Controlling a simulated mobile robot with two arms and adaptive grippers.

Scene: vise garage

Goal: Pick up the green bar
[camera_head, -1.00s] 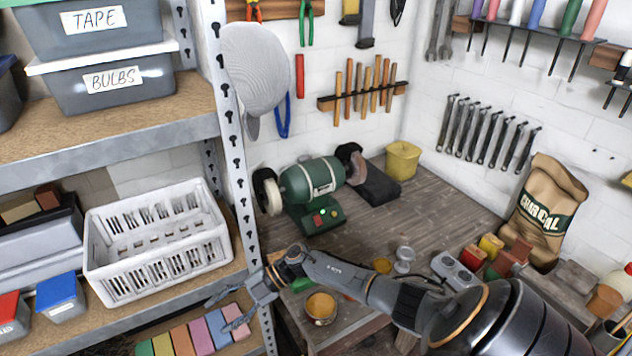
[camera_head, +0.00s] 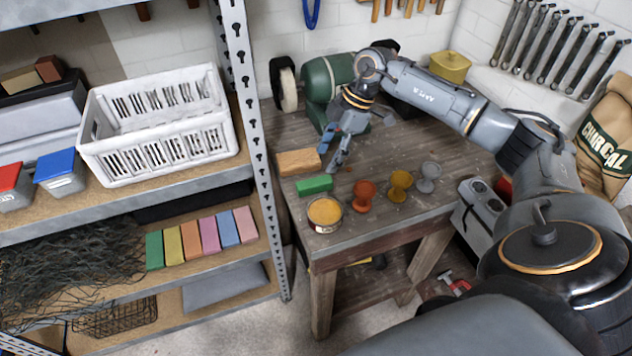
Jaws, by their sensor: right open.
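A green bar (camera_head: 314,185) lies flat on the wooden workbench (camera_head: 400,222), near its left edge. A tan wooden block (camera_head: 298,162) lies just behind it. My right gripper (camera_head: 330,158) is open and empty, pointing down, slightly behind and to the right of the green bar, apart from it. Another green bar (camera_head: 154,250) stands at the left end of a row of coloured bars on the lower shelf. My left gripper is out of view.
A round tin (camera_head: 325,212) and orange, yellow and grey goblets (camera_head: 363,195) stand in front and right of the bar. The perforated shelf post (camera_head: 262,180) rises close to the bench's left edge. A green bench grinder (camera_head: 327,80) stands behind.

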